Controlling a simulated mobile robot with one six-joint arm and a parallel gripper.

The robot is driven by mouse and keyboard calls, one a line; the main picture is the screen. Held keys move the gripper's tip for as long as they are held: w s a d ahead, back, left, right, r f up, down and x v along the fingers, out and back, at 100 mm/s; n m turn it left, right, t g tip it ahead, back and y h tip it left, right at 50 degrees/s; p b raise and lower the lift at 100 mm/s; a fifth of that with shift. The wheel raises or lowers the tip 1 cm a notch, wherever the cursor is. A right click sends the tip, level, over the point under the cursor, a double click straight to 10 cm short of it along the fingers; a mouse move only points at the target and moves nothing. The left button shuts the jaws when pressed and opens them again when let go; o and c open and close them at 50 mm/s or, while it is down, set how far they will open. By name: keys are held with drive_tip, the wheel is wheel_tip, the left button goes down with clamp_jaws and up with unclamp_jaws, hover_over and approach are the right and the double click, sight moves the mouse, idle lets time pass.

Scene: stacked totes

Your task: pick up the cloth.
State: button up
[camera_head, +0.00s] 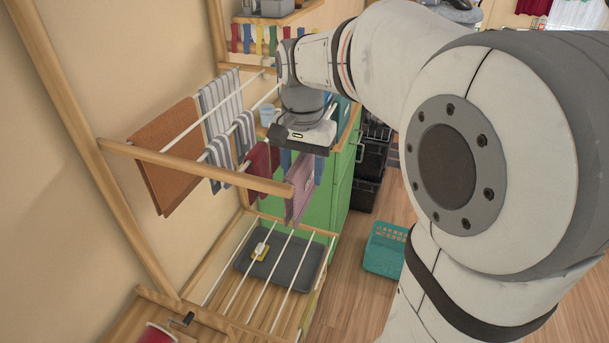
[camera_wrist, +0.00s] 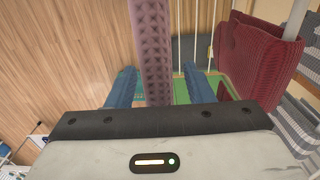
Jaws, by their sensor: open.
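Several cloths hang on the wooden drying rack (camera_head: 190,165). A mauve, waffle-textured cloth (camera_head: 301,195) hangs at the rack's near right end. In the wrist view this mauve cloth (camera_wrist: 153,45) runs down between my two blue fingers. My gripper (camera_head: 303,168) is open and points down over it, with a finger on either side; I cannot tell whether they touch it. A dark red cloth (camera_head: 260,168) hangs just left of it and shows at right in the wrist view (camera_wrist: 255,58). Striped grey-white cloths (camera_head: 222,105) and a rust-brown cloth (camera_head: 165,140) hang further left.
The rack's white rods and wooden front bar (camera_head: 190,168) are close to my gripper. Below is a grey tray (camera_head: 285,275) with a small yellow-and-white item. A green cabinet (camera_head: 341,180) stands behind, and a teal basket (camera_head: 384,262) sits on the floor at right.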

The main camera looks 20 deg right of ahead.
clamp_jaws()
idle(0.4)
drive_tip(key=shift+r, duration=0.2)
wheel_tip(320, 180, up, 18)
drive_tip(key=shift+f+b, duration=0.25)
drive_tip(key=shift+b, duration=0.05)
